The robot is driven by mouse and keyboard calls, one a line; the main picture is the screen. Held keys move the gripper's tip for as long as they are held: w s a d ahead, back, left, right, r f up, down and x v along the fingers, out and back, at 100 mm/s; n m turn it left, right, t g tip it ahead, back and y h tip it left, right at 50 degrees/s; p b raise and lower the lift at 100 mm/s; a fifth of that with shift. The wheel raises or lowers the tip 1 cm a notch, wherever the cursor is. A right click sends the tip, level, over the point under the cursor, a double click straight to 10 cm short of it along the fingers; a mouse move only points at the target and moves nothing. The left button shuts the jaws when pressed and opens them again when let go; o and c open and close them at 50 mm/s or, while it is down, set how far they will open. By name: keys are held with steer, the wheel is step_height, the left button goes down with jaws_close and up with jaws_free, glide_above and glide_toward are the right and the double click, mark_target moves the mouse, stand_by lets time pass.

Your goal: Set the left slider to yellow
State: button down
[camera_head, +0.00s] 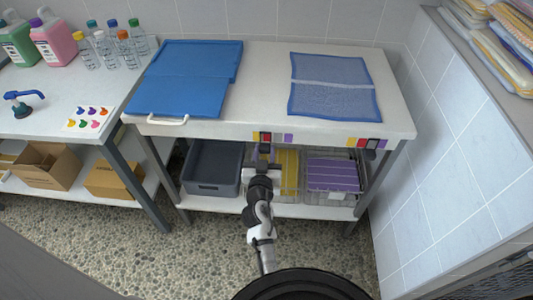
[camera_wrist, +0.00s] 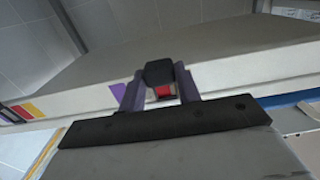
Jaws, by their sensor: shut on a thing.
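The left slider's colour strip (camera_head: 257,136) is on the front edge of the white worktop, with yellow, red, dark and purple patches. My gripper (camera_head: 265,152) is at this strip, below its red and dark part. In the wrist view, my gripper (camera_wrist: 160,88) is shut on the black slider knob (camera_wrist: 158,72). A red patch (camera_wrist: 162,91) shows just below the knob between the fingers, and a purple patch (camera_wrist: 118,92) shows to the left. The yellow patch is hidden in the wrist view.
A second slider strip (camera_head: 362,142) is on the worktop's right. A grey bin (camera_head: 210,188) and a wire basket with purple towels (camera_head: 333,176) stand on the shelf below. A tiled wall bounds the right.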

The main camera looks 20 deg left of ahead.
steer(key=a+b, duration=0.1)
steer(key=a, duration=0.2)
steer(key=shift+s+b, duration=0.4)
steer(key=shift+r, duration=0.1)
steer(key=c, duration=1)
jaws_free()
steer(key=shift+a, duration=0.1)
steer(key=shift+s, duration=0.1)
